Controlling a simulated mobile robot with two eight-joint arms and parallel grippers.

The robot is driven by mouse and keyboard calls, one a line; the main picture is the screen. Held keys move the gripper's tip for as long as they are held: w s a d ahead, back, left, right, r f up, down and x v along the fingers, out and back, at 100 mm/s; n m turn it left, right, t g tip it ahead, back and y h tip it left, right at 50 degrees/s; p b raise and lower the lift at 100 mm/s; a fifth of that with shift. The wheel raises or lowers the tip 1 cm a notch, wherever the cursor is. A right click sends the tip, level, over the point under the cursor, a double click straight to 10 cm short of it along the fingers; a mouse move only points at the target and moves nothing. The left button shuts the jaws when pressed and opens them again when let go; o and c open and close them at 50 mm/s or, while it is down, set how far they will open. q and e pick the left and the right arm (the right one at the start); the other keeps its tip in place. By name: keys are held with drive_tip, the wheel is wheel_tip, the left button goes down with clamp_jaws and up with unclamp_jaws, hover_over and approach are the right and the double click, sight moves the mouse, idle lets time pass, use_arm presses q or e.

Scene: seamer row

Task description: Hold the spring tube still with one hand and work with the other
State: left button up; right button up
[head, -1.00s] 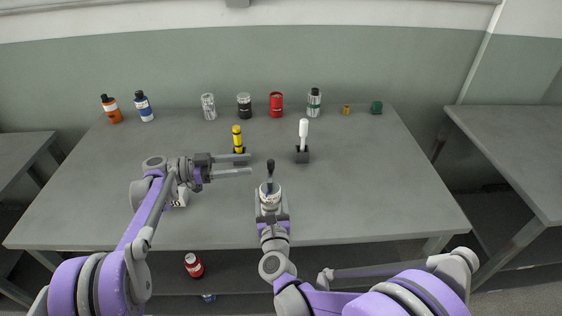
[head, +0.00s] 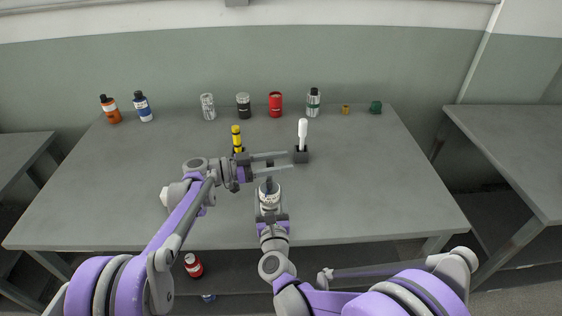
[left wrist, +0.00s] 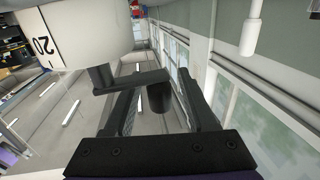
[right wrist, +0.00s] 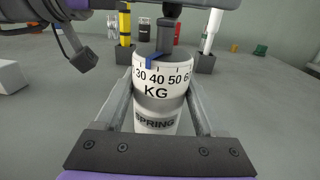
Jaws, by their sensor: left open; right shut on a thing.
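The spring tube (right wrist: 160,95) is a white and grey cylinder with a KG scale, a blue pointer and a dark knob (right wrist: 168,30) on top. It stands upright near the table's front in the head view (head: 269,197). My right gripper (right wrist: 160,112) is shut around its body. My left gripper (head: 291,161) is open above the tube, its fingers pointing right. In the left wrist view, the dark knob (left wrist: 160,97) appears between the open fingers, with the tube's white scale (left wrist: 85,30) at upper left. I cannot tell whether a finger touches the knob.
A yellow tool (head: 237,139) and a white-handled tool (head: 302,132) stand in dark blocks behind. Several cans and bottles line the table's back, including a red can (head: 275,105). A white box (right wrist: 12,78) sits left of the tube.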

use_arm(q)
drive_tip(key=shift+d, duration=0.15)
drive_tip(key=shift+c, duration=0.4)
clamp_jaws()
drive_tip(key=shift+d+m+g, duration=0.1)
drive_tip(key=shift+m+g, duration=0.2)
drive_tip(key=shift+g, duration=0.2)
drive_tip(key=shift+s+d+m+g+y, duration=0.2)
drive_tip(key=shift+s+d+m+g, duration=0.15)
drive_tip(key=shift+m+g, duration=0.9)
drive_tip(key=shift+s+d+m+g+y, duration=0.35)
drive_tip(key=shift+m+g, duration=0.35)
drive_tip(key=shift+g, duration=1.05)
drive_tip(key=shift+s+d+m+g+y, duration=0.15)
drive_tip(key=shift+s+m+g, duration=0.3)
drive_tip(key=shift+m+g, duration=0.8)
drive_tip(key=shift+n+g, duration=0.25)
drive_tip(key=shift+n, duration=0.05)
